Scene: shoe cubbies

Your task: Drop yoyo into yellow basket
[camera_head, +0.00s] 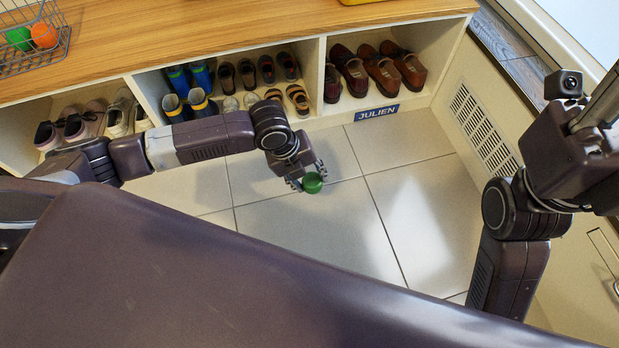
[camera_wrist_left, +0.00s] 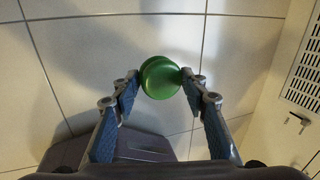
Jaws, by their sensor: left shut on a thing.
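The green yoyo (camera_head: 312,184) is held at the tips of my left gripper (camera_head: 304,181), above the tiled floor in front of the shoe cubbies. In the left wrist view the yoyo (camera_wrist_left: 161,78) sits between the two fingertips of my left gripper (camera_wrist_left: 158,82), which is shut on it. A thin yellow edge (camera_head: 360,1), possibly the yellow basket, shows on the wooden top at the upper border; the rest is cut off. My right arm stands at the right edge; its gripper is partly cut off and its fingertips cannot be made out.
The wooden top (camera_head: 230,25) runs above cubbies holding shoes and boots. A wire basket (camera_head: 35,55) with a green and an orange ball stands at its left end. A JULIEN label (camera_head: 377,113) is on the cubby front. A vented panel (camera_head: 483,130) stands right. The floor (camera_head: 400,190) is clear.

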